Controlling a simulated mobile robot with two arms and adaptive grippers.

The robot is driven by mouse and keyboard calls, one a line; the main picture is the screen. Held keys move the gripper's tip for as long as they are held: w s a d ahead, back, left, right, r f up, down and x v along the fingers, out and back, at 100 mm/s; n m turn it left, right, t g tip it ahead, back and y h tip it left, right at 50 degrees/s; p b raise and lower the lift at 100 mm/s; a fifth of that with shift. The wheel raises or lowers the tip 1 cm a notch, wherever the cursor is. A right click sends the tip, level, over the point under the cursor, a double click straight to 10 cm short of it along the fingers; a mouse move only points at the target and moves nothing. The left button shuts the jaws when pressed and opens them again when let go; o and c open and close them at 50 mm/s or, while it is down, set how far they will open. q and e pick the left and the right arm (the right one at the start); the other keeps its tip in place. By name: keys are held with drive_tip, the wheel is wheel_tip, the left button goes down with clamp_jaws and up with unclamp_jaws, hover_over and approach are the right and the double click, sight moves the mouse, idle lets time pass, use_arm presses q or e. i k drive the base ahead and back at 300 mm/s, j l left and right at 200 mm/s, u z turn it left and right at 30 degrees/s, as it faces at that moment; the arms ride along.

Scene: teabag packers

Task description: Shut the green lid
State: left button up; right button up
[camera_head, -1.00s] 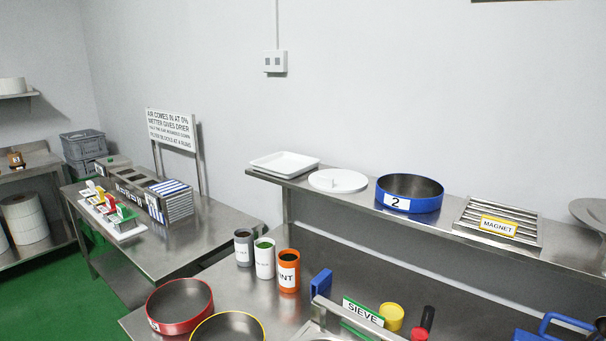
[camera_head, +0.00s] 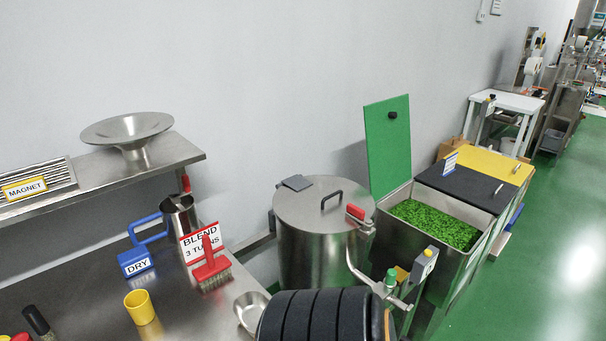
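The green lid (camera_head: 388,148) stands open and upright at the back edge of a steel bin (camera_head: 438,257), right of centre. It is a flat green panel with a black knob (camera_head: 392,115) near its top. The open bin is filled with bright green leaf (camera_head: 437,224).
A dark lid (camera_head: 465,185) and a yellow lid (camera_head: 485,165) lie shut beside the open bin. Green floor (camera_head: 540,240) is clear at right.

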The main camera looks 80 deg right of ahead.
sight(388, 121)
drive_tip(key=k+j+z, duration=0.1)
drive_tip(key=z, duration=0.35)
drive_tip(key=k+z, duration=0.3)
drive_tip(key=z, duration=2.5)
drive_tip(key=l+u, duration=0.1)
drive_tip(key=u, duration=3.9)
drive_tip(key=k+l+u, duration=0.25)
drive_tip(key=k+u, duration=0.15)
drive_tip(key=k+l+u, duration=0.15)
drive_tip(key=k+u, duration=0.65)
drive_tip(key=k+j+u, duration=0.2)
drive_tip(key=k+u, duration=0.15)
drive_tip(key=k, duration=0.2)
drive_tip(key=k+u, duration=0.15)
drive_tip(key=u, duration=0.3)
drive_tip(key=k+u, duration=0.15)
drive_tip(key=u, duration=0.3)
drive_tip(key=k+u, duration=0.15)
drive_tip(key=u, duration=0.25)
drive_tip(key=k+j+u, duration=0.1)
drive_tip(key=u, duration=0.35)
drive_tip(key=k+j+u, duration=0.1)
drive_tip(key=u, duration=0.35)
drive_tip(key=j+u, duration=0.1)
drive_tip(key=u, duration=2.2)
